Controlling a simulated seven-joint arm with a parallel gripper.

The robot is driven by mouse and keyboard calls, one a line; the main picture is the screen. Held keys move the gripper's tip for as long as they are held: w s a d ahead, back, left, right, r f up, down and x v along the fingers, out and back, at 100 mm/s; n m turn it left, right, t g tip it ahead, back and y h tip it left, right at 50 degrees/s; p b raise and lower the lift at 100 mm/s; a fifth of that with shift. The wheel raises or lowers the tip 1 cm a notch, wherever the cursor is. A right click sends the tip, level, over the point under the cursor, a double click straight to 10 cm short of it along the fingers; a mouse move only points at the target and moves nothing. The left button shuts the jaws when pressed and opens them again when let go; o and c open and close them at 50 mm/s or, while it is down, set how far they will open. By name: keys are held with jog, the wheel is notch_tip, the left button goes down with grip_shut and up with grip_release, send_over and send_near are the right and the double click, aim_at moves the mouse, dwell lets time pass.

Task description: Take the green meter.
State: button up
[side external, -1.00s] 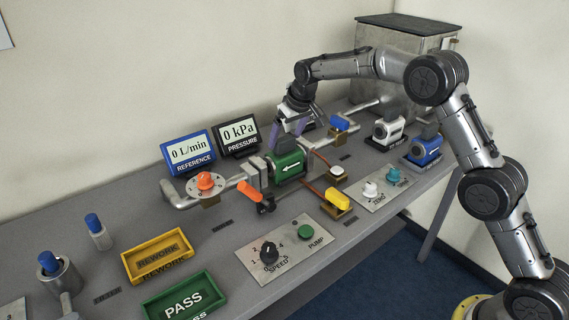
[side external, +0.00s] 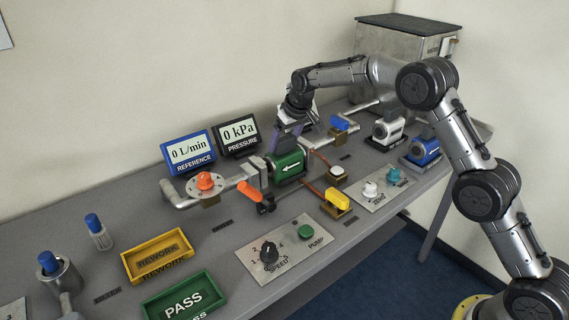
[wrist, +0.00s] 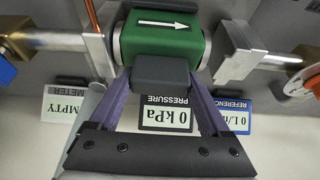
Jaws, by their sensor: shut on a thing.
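The green meter (side external: 289,167), with a white arrow on its side, sits in the pipe line between two grey pipe brackets. It also shows in the wrist view (wrist: 160,38), where a dark block (wrist: 161,73) sticks out from its body. My gripper (side external: 287,138) is over the meter from behind. In the wrist view the two purple fingers (wrist: 160,90) are on either side of the dark block, shut on it. The fingertips are partly hidden by the block and the meter body.
A blue meter (side external: 423,150) and a white meter (side external: 388,130) stand to the right. Orange (side external: 249,191), yellow (side external: 337,199) and blue (side external: 339,123) valve handles surround the pipe line. The pressure display (side external: 239,136) and reference display (side external: 189,152) stand behind. A yellow REWORK tray (side external: 184,269) and green PASS tray (side external: 150,312) lie front left.

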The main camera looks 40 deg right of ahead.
jog(key=shift+w+r, duration=0.1)
jog(key=shift+r, duration=0.2)
grip_shut()
